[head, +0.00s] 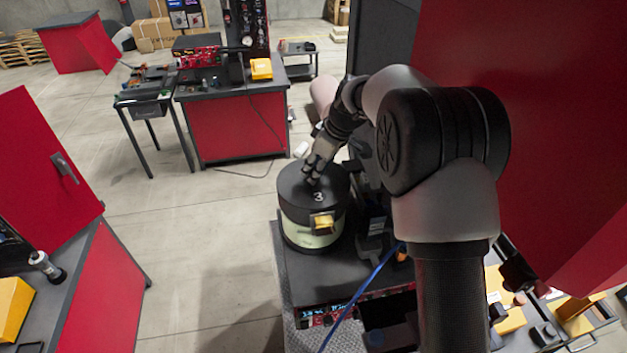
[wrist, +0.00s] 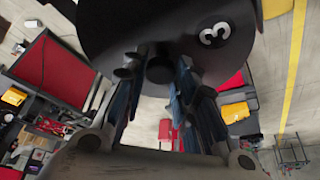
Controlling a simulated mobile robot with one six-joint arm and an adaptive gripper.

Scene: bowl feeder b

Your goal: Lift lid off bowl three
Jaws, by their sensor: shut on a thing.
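The lid (head: 296,197) is a round black disc marked with a white 3. It covers the top of bowl three (head: 297,233), a pale green drum with a dark base and a yellow block on its front. I cannot tell whether there is a gap between lid and bowl. My gripper (head: 313,176) comes down on the lid's centre from above. In the wrist view the lid (wrist: 215,60) fills the upper middle, and my gripper (wrist: 160,82) is shut on its dark round knob (wrist: 160,68). The fingers partly hide the knob.
The bowl stands on a dark bench top (head: 305,280) with a blue cable (head: 360,293) in front. A tall red panel (head: 545,120) stands close on the right. A red workbench (head: 235,125) is behind. Open floor (head: 190,230) lies to the left.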

